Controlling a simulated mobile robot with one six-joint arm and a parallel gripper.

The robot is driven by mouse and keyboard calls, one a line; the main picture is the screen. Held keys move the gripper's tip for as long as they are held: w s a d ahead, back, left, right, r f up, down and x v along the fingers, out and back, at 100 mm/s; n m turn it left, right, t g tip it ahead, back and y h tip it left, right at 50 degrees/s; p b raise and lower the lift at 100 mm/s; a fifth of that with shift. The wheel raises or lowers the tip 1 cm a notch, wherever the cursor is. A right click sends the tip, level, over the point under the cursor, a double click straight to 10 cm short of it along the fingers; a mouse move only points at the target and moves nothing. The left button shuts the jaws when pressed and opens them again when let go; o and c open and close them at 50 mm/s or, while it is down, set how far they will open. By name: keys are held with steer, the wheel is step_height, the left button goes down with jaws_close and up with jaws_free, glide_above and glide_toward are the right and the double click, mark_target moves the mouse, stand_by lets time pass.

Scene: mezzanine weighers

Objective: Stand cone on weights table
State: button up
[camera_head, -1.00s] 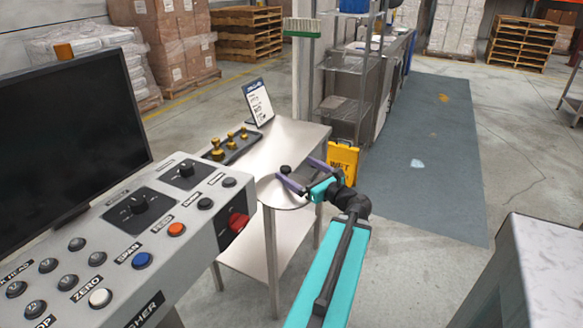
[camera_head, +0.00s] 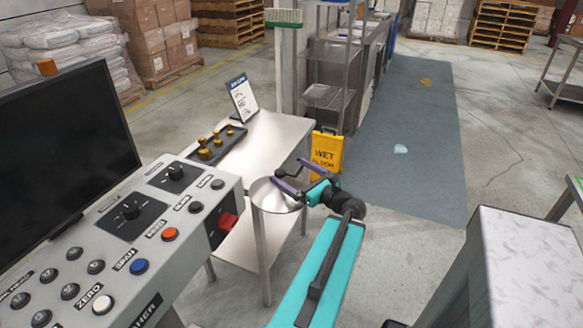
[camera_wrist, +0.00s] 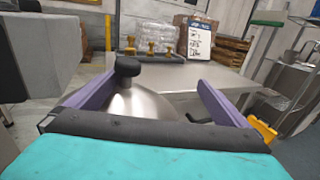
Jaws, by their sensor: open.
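The cone is steel with a black knob on top. In the head view the cone (camera_head: 270,197) is at the near end of the steel weights table (camera_head: 270,137) and appears to stand on it. In the wrist view the cone (camera_wrist: 140,102) is upright between my fingers, its base hidden by my gripper. My gripper (camera_head: 282,180) is open, with its purple fingers apart, at the cone's upper part. In the wrist view the gripper (camera_wrist: 150,92) holds nothing. Its fingers lie either side of the cone, below the knob.
A dark tray of brass weights (camera_head: 216,146) and a sign card (camera_head: 242,99) are further back on the table. The control console (camera_head: 150,220) stands close on the left. A yellow wet-floor sign (camera_head: 327,155) is behind the gripper. The table's middle is clear.

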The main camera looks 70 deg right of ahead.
mark_target(300, 187)
steer(key=shift+p+v, duration=1.15)
steer(key=shift+v, duration=0.25)
jaws_close()
steer(key=shift+r, duration=0.1)
steer(key=shift+s, duration=0.15)
